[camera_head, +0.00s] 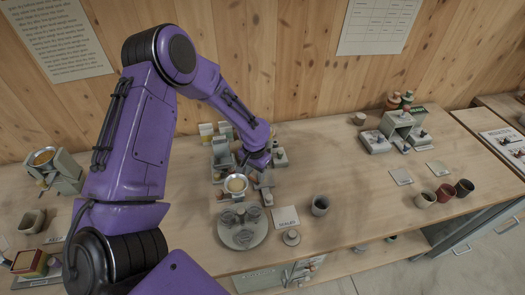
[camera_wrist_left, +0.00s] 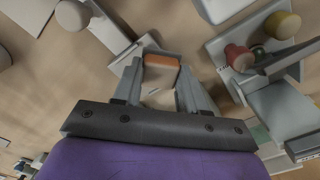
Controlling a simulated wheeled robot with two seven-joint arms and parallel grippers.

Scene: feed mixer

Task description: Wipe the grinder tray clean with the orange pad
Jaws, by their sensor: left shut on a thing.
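My left gripper (camera_head: 262,180) reaches down to the bench at its middle, beside a grey machine with a round yellowish bowl (camera_head: 236,184). In the left wrist view, the gripper (camera_wrist_left: 160,75) is shut on the orange pad (camera_wrist_left: 162,61), which shows as a narrow strip between the fingertips. A pale grey part lies around and under the pad there; I cannot tell whether it is the grinder tray or whether the pad touches it. In the head view, the arm and gripper hide the pad. My right gripper is not in view.
A round grey plate with small cups (camera_head: 242,228), a label card (camera_head: 285,217) and a dark grey cup (camera_head: 320,205) stand in front. A grey stand (camera_head: 397,130) and several cups stand right. Another bowl-topped machine (camera_head: 48,168) stands left. Bench between the middle and right is clear.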

